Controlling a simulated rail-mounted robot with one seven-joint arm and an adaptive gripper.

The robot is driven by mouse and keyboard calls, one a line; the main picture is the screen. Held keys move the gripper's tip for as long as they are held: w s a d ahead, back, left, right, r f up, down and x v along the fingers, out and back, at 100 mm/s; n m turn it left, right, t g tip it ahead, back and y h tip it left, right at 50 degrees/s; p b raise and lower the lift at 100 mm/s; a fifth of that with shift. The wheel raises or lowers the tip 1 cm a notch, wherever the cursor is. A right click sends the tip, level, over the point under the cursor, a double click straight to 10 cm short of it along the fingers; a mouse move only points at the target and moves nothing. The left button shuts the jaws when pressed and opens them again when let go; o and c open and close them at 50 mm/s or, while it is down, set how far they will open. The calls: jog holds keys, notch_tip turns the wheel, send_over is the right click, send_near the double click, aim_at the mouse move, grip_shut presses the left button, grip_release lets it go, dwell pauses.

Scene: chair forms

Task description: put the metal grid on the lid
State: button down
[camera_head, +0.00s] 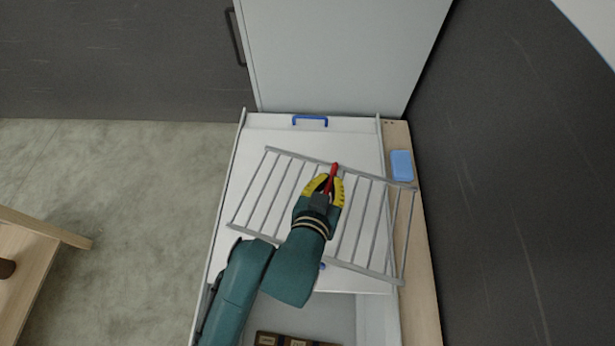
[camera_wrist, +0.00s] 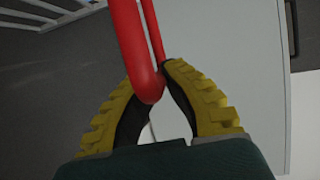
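The metal grid (camera_head: 371,217) is a grey barred rack with a red handle (camera_head: 334,172). It lies turned at an angle over the white lid (camera_head: 350,148), and its right end sticks out past the lid over a wooden strip. I cannot tell whether it touches the lid. My gripper (camera_head: 328,184), with yellow fingers, is closed around the red handle. In the wrist view the red handle (camera_wrist: 128,40) stands between the fingertips (camera_wrist: 152,88), and a bit of the grid (camera_wrist: 60,12) shows at upper left. My arm hides part of the grid and lid.
A blue block (camera_head: 401,165) lies on the wooden strip (camera_head: 425,275) right of the lid. A blue handle (camera_head: 310,120) is at the back edge. Below the lid is an open compartment (camera_head: 335,312) with dark items (camera_head: 297,341). A pale cabinet door (camera_head: 340,50) stands behind.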

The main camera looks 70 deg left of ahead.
aim_at(306, 165)
jog(key=a+n+g+y+p, duration=0.25)
jog(key=a+p, duration=0.25)
jog(key=a, duration=0.8)
jog(key=shift+n+h, duration=0.25)
jog(key=f, duration=1)
jog(key=shift+a+f+b, duration=0.2)
jog(key=shift+f+b, duration=0.15)
jog(key=shift+f, duration=0.05)
jog(key=shift+f, duration=0.2)
jog(key=c, duration=1.2)
grip_release()
jog(key=shift+f+g, duration=0.1)
jog(key=shift+g, duration=0.15)
jog(key=shift+c, duration=0.2)
